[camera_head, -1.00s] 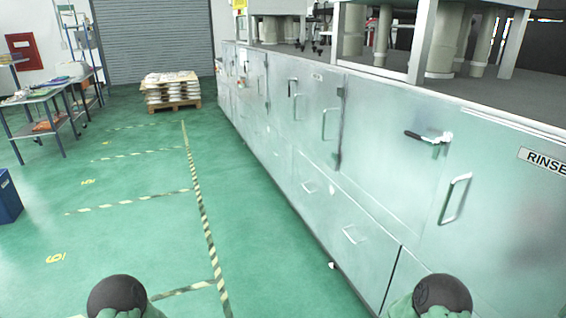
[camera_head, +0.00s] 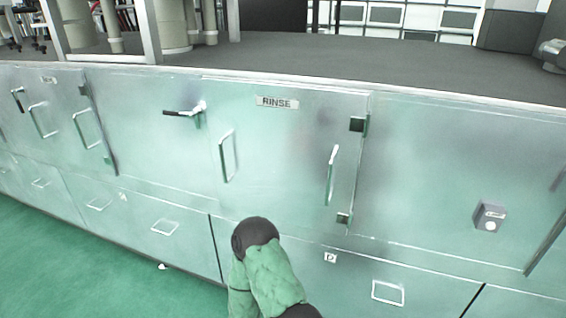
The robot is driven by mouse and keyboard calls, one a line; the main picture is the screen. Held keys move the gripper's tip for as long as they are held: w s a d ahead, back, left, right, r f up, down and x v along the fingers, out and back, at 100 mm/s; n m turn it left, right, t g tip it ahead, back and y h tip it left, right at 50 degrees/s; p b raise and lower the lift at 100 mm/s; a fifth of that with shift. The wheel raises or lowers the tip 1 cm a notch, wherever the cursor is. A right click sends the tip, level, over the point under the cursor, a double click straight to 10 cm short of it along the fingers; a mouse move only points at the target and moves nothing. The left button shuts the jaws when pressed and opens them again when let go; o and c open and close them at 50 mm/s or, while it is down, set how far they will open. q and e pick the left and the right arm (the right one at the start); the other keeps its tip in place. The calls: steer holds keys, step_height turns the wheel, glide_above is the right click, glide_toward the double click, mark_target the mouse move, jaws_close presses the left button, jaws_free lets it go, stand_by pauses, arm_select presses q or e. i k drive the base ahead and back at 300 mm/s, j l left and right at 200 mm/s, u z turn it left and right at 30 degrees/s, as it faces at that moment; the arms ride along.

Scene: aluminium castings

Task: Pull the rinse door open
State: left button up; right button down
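The rinse door (camera_head: 280,140) is a flat metal panel in the middle of the cabinet front, with a RINSE label (camera_head: 277,102) at its top. It looks shut, flush with the panels around it. A silver upright handle (camera_head: 228,156) is near its left edge. A second upright handle (camera_head: 332,176) is near its right edge, beside two dark hinges (camera_head: 357,125). A black-gripped latch lever (camera_head: 190,110) lies level at the upper left of the door. A green and black link of my arm shows at bottom centre, but neither gripper is in view.
The cabinet's dark top (camera_head: 400,65) carries metal legs and pale cylinders (camera_head: 172,25) at the left. Lower drawers have handles, such as the drawer handle (camera_head: 388,292). A small grey box (camera_head: 489,216) is on the right panel. Green floor (camera_head: 70,270) is clear at lower left.

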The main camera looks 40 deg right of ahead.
mark_target(289, 154)
steer(key=z, duration=1.5)
